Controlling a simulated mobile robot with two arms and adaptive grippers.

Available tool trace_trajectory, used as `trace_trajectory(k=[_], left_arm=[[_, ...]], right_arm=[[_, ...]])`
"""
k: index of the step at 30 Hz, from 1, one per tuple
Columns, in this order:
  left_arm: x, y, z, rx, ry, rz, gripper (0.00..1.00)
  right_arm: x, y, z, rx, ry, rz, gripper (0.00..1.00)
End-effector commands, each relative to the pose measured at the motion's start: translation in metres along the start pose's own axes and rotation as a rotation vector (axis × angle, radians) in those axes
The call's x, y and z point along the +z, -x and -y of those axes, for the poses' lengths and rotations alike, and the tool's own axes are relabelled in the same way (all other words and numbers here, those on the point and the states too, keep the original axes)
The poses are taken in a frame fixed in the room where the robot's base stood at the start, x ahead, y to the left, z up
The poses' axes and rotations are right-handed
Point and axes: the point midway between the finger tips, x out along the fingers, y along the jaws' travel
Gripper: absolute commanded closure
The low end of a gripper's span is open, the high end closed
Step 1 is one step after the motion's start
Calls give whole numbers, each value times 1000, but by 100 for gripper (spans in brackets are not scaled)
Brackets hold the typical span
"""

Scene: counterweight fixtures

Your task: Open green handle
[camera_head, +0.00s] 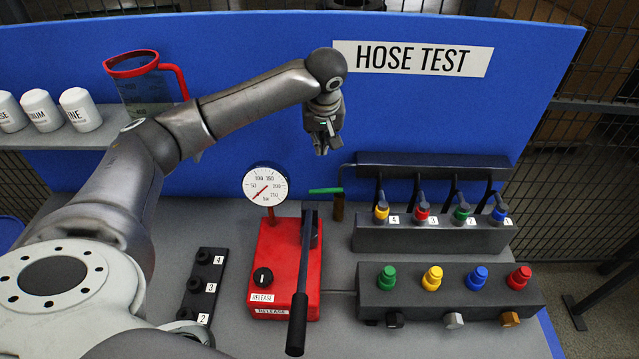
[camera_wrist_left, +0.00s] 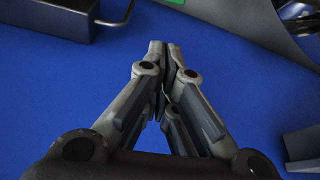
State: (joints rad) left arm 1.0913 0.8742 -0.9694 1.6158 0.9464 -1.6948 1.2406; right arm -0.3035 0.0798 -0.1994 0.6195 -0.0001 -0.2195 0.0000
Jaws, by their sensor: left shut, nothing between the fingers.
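The green handle (camera_head: 325,190) is a thin lever lying roughly level, sticking out to the left from the top of a small brass valve (camera_head: 337,207). The valve hangs from a bent pipe at the left end of the dark manifold (camera_head: 430,166). My left gripper (camera_head: 321,149) is shut and empty. It points down in front of the blue panel, above the green handle in the picture and apart from it. In the left wrist view its fingertips (camera_wrist_left: 166,48) meet. A green patch shows at that view's top edge; I cannot tell what it is.
A red pump (camera_head: 270,270) with a gauge (camera_head: 265,185) and a long black lever (camera_head: 303,280) stands below the gripper. Hose fittings (camera_head: 430,235) and a block with coloured knobs (camera_head: 450,290) stand to the right. A shelf with a jug (camera_head: 145,90) is at left.

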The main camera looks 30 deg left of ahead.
Motion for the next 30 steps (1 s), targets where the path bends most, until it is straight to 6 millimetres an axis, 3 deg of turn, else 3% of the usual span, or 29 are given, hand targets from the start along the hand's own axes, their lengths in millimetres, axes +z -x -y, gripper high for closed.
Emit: trace_trajectory(k=[1,6,12,20,30], left_arm=[[5,-13,0,-1,0,0,100],[13,-38,0,-1,0,0,100],[20,-57,0,0,0,0,100],[20,-74,0,-3,0,3,100],[20,-135,1,-3,-1,2,100]], right_arm=[[5,-14,0,0,0,6,42],[9,-40,0,1,1,9,42],[1,-61,-1,2,1,-5,42],[-1,-53,-1,2,1,-7,42],[-1,-37,0,1,1,-5,42]])
